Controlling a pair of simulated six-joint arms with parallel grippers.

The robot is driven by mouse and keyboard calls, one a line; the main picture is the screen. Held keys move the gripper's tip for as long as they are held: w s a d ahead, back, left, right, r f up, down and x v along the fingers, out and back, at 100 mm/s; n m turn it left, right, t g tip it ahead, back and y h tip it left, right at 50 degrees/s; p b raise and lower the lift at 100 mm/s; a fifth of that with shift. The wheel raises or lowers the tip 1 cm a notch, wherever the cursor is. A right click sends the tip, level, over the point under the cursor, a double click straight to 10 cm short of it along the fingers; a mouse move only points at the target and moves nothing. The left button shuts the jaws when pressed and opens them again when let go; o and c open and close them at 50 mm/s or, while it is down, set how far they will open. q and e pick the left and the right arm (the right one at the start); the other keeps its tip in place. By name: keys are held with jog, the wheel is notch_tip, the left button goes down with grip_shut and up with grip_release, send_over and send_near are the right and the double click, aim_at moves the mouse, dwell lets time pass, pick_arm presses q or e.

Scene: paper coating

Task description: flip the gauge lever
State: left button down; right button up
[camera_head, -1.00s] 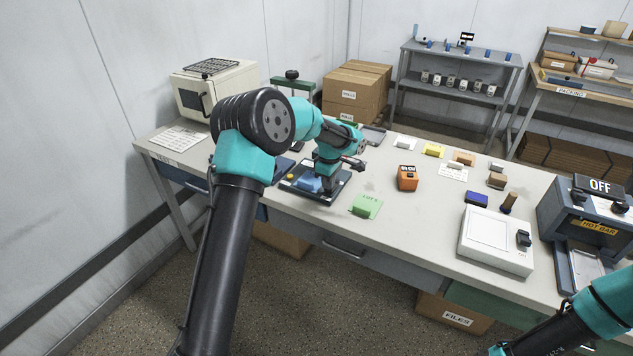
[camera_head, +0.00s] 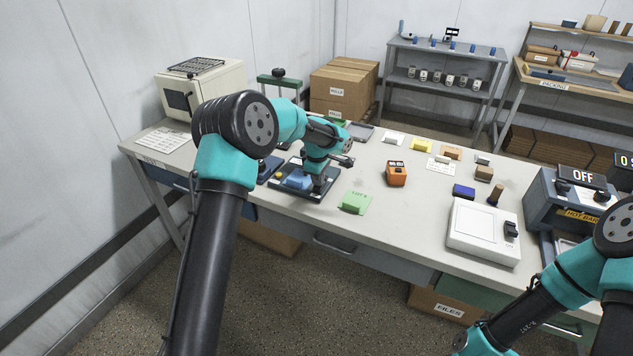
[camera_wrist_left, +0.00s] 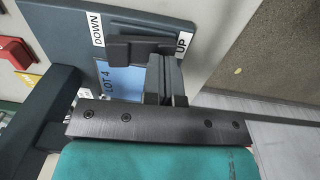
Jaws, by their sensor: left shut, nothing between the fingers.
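The gauge (camera_head: 283,187) is a dark flat base near the table's front edge, with a blue piece (camera_head: 297,181) on it. In the left wrist view the blue piece (camera_wrist_left: 118,84) reads LOT 4. A dark lever (camera_wrist_left: 125,48) lies between the DOWN label (camera_wrist_left: 97,29) and the UP label (camera_wrist_left: 183,44). My left gripper (camera_head: 318,187) is over the gauge. Its fingers (camera_wrist_left: 164,72) are shut and empty, close beside the lever; I cannot tell whether they touch it. My right arm shows at the lower right, but its gripper is out of view.
A green LOT card (camera_head: 355,203) and an orange device (camera_head: 396,174) sit right of the gauge. A white box with a switch (camera_head: 480,232) and the hot bar machine (camera_head: 575,205) stand farther right. A cream oven (camera_head: 205,90) is at the back left.

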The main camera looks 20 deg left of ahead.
pick_arm(q)
jog(key=shift+w+r, duration=0.1)
jog(key=shift+r, duration=0.1)
dwell(0.3)
jog(key=shift+r, duration=0.25)
jog(key=s+r, duration=0.3)
jog(key=r, duration=0.9)
jog(key=shift+s+a+r, duration=0.15)
jog(key=shift+r, duration=0.25)
jog(key=s+d+f+m+h, duration=0.1)
jog(key=s+d+f, duration=0.1)
jog(key=f, duration=0.2)
jog(key=s+d+f+m, duration=0.1)
jog(key=s+f, duration=0.1)
jog(key=f, duration=0.3)
jog(key=s+d+f+m+g+h, duration=0.1)
jog(key=s+d+f, duration=0.1)
jog(key=f, duration=0.2)
jog(key=shift+s+d+f+h, duration=0.3)
jog(key=shift+d, duration=0.05)
jog(key=s+f+m, duration=0.6)
jog(key=s+f, duration=0.5)
jog(key=s, duration=0.3)
jog(key=s+f+m+t+h, duration=0.1)
jog(key=s+f+m, duration=0.5)
jog(key=s+f, duration=0.6)
jog(key=shift+s+a+f, duration=0.3)
jog(key=shift+s+a, duration=0.15)
jog(key=shift+s, duration=0.5)
